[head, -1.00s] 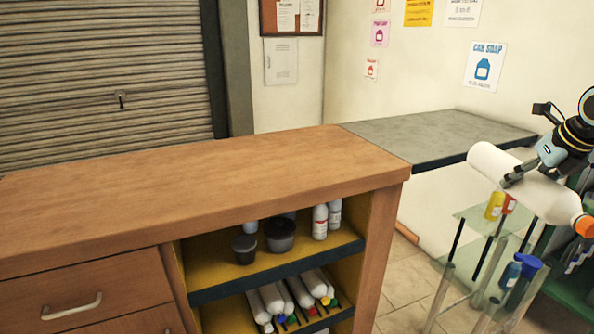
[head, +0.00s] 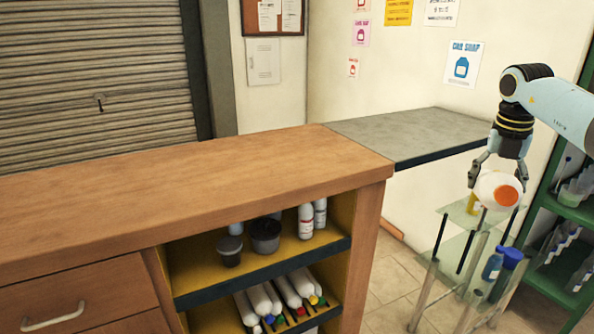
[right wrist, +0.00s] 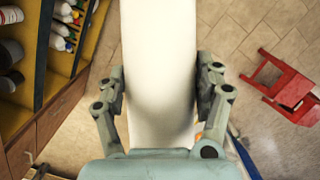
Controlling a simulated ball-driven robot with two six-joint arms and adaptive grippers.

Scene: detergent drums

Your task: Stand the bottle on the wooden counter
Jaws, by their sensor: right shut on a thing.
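My right gripper (head: 490,178) is shut on a white bottle (head: 487,184) with an orange cap. In the head view the bottle lies sideways in the air with its cap end facing the camera, to the right of the wooden counter (head: 190,192) and apart from it. In the right wrist view the white bottle (right wrist: 160,70) runs between the two fingers (right wrist: 160,105), over the floor. The counter's brown top is bare. My left gripper is not in view.
A grey counter section (head: 410,132) joins the wooden counter's far right end. A clear stand (head: 470,265) with bottles is below my right gripper. Green shelves (head: 570,210) stand at the right. A red stool (right wrist: 285,85) is on the floor.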

